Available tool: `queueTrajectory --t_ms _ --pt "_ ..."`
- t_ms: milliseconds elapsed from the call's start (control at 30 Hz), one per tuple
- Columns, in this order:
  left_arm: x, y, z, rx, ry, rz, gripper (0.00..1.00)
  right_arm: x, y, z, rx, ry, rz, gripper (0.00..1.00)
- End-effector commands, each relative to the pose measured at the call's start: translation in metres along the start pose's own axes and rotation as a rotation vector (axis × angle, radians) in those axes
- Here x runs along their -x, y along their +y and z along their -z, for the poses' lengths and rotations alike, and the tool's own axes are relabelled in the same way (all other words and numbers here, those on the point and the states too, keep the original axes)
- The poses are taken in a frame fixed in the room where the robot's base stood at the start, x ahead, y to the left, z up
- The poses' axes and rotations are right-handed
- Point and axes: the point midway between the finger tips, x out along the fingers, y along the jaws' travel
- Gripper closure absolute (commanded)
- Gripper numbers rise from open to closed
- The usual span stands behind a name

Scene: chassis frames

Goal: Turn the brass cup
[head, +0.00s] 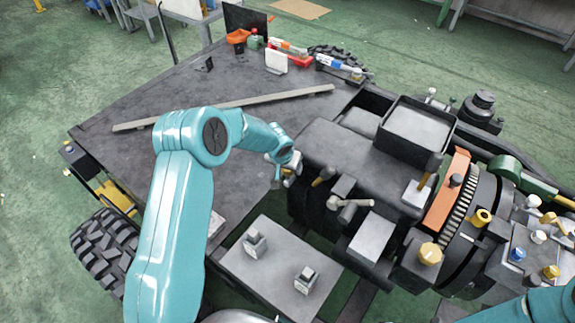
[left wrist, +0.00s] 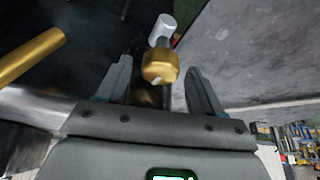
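The brass cup (left wrist: 160,66) shows in the left wrist view, with a light grey cylindrical end (left wrist: 162,29) beyond it. My left gripper (left wrist: 160,84) is open. Its two dark fingers stand on either side of the cup, with a gap visible on both sides, so it is not gripped. In the head view my left gripper (head: 287,168) is at the left side of the dark machine block, and I cannot make out the cup there. My right gripper is not in view; only a piece of my right arm shows at the lower right.
A brass rod (left wrist: 28,56) lies left of my fingers in the wrist view. The dark machine (head: 345,150) has several knobs and levers. A long grey bar (head: 235,105) lies on the dark table (head: 150,97). A grey plate (head: 270,285) with two small fittings is nearer.

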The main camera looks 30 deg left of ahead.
Motion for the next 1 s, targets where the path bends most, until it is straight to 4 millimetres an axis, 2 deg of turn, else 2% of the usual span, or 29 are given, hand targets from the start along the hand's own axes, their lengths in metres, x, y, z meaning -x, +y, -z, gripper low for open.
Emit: queueTrajectory --t_ms 33,133,167,467,733,1000 --pt "0.0 0.0 0.0 0.0 0.0 0.0 0.51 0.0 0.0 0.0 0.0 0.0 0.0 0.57" --pt "0.0 0.0 0.0 0.0 0.0 0.0 0.83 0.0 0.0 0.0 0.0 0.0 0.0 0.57" --pt "0.0 0.0 0.0 0.0 0.0 0.0 0.87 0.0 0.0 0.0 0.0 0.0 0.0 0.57" --pt "0.003 -0.001 0.001 -0.032 0.0 -0.014 0.87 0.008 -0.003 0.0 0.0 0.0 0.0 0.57" --pt "0.003 -0.002 0.001 -0.174 0.0 -0.074 0.87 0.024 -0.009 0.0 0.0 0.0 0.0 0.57" --pt "-0.001 -0.004 0.001 -0.343 0.003 -0.144 0.87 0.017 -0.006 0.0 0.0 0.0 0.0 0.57"
